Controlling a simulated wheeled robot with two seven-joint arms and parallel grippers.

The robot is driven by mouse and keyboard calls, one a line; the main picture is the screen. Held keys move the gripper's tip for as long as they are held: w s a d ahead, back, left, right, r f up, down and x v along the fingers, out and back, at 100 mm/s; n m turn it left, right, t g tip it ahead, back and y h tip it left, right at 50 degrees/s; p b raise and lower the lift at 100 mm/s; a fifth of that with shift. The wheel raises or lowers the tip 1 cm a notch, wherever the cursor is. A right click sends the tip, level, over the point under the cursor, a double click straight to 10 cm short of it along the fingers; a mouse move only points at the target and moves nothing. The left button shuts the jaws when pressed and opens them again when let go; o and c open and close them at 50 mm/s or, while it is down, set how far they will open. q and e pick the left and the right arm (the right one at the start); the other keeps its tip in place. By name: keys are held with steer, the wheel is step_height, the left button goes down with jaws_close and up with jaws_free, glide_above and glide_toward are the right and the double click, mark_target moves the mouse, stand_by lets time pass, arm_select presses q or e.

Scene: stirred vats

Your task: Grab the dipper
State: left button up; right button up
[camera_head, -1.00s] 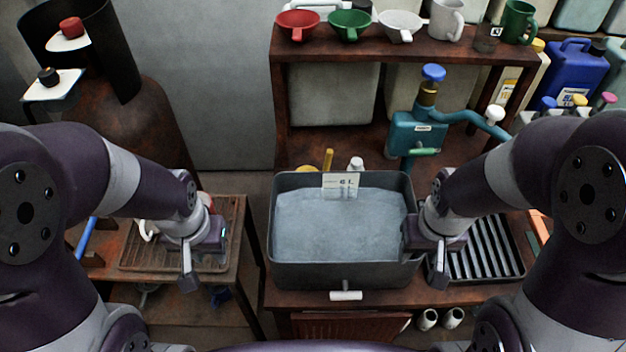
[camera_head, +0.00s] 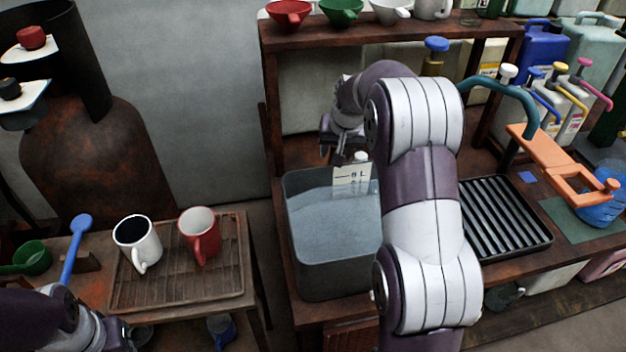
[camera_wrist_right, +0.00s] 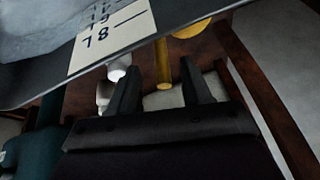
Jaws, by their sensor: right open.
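A yellow upright handle (camera_wrist_right: 163,62) and a rounded yellow part (camera_wrist_right: 193,28) show behind the vat in the right wrist view; they look like the dipper. My right arm hides them in the head view. My right gripper (camera_wrist_right: 160,88) is open and empty, with the yellow handle showing between its fingers, beyond the tips. In the head view my right gripper (camera_head: 336,154) is at the vat's back edge. The dark vat (camera_head: 330,275) holds a grey-blue content and has a scale label. My left gripper (camera_head: 115,336) is at the lower left, its fingers not clearly seen.
A white bottle (camera_wrist_right: 117,68) stands close beside the yellow handle. A shelf post (camera_head: 271,110) rises behind the vat. Mugs (camera_head: 200,232) stand on a rack at left. A slotted drain tray (camera_head: 505,225) and an orange clamp-like tool (camera_head: 560,160) are at right.

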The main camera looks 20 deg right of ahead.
steer(key=x, duration=0.6)
steer(key=shift+w+d+f+b, duration=0.1)
steer(key=shift+w+f+b, duration=0.05)
steer(key=shift+w+b, duration=0.2)
steer(key=shift+s, duration=0.1)
steer(key=shift+c, duration=0.4)
jaws_close()
